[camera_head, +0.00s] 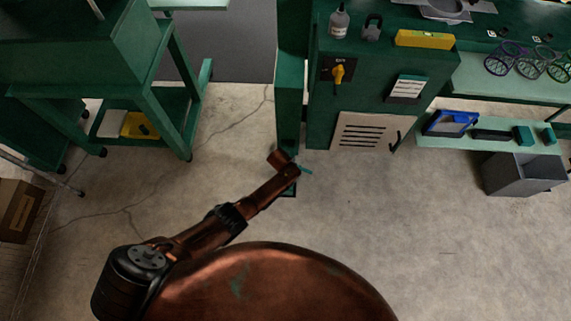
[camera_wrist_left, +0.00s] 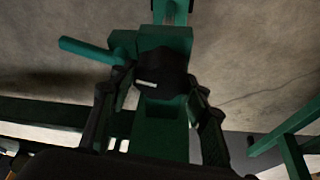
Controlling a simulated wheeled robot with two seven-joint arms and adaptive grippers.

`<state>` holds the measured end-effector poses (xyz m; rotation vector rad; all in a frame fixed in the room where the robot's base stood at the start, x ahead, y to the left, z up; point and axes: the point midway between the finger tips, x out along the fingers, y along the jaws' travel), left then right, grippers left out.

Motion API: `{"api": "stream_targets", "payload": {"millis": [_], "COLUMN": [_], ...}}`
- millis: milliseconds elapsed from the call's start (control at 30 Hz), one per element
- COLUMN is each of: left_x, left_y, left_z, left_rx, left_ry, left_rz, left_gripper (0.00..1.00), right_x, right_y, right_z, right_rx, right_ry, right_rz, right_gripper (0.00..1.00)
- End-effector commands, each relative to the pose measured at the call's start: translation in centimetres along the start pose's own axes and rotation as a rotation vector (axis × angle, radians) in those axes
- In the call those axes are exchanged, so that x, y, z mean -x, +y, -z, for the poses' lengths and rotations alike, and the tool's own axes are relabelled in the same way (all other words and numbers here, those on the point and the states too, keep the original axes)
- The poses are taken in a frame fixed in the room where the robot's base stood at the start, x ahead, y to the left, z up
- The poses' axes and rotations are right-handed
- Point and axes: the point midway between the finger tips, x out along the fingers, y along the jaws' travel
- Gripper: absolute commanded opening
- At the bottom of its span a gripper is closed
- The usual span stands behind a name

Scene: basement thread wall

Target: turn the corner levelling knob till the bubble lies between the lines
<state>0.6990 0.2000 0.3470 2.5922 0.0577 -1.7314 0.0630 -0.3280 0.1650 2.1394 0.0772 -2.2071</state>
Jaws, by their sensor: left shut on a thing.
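The black levelling knob (camera_wrist_left: 161,72), with a white mark on its face, sits on a green block in the left wrist view. My left gripper (camera_wrist_left: 160,84) is shut on it, one dark finger on each side. In the head view my left arm reaches down to the foot of the green cabinet's left corner (camera_head: 290,115); the knob and fingertips are hidden there. A yellow level (camera_head: 425,39) lies on the cabinet top; its bubble and lines are too small to read. My right gripper is in neither view.
A teal bar (camera_wrist_left: 90,50) sticks out left of the knob. A yellow switch handle (camera_head: 339,73) and a vent panel (camera_head: 366,132) are on the cabinet front. A grey bin (camera_head: 522,174) stands at right; a green cart (camera_head: 160,85) stands at left. The floor between is clear.

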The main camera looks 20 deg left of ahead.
Motion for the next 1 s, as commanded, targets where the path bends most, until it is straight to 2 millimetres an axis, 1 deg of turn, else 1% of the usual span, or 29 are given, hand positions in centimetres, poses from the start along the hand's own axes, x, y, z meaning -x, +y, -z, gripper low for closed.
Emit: {"api": "stream_targets", "payload": {"millis": [33, 200, 400, 967, 1000], "left_x": [-0.10, -0.14, -0.14, -0.12, -0.12], "left_y": [0.16, 0.14, 0.11, 0.04, 0.04], "left_z": [-0.34, -0.33, -0.30, -0.29, -0.29], "left_rx": [0.031, 0.123, 0.190, 0.221, 0.221], "left_ry": [-0.007, -0.007, -0.006, -0.006, -0.006], "left_rz": [0.011, 0.050, 0.077, 0.089, 0.089], "left_gripper": [0.19, 0.19, 0.19, 0.19, 0.44], "right_x": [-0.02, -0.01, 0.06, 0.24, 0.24], "right_y": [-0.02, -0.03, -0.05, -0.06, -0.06], "right_z": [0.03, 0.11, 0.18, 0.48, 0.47], "right_rx": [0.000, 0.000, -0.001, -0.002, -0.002], "right_ry": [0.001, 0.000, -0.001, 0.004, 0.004], "right_rz": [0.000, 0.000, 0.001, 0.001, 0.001], "right_gripper": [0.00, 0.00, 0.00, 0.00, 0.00]}}
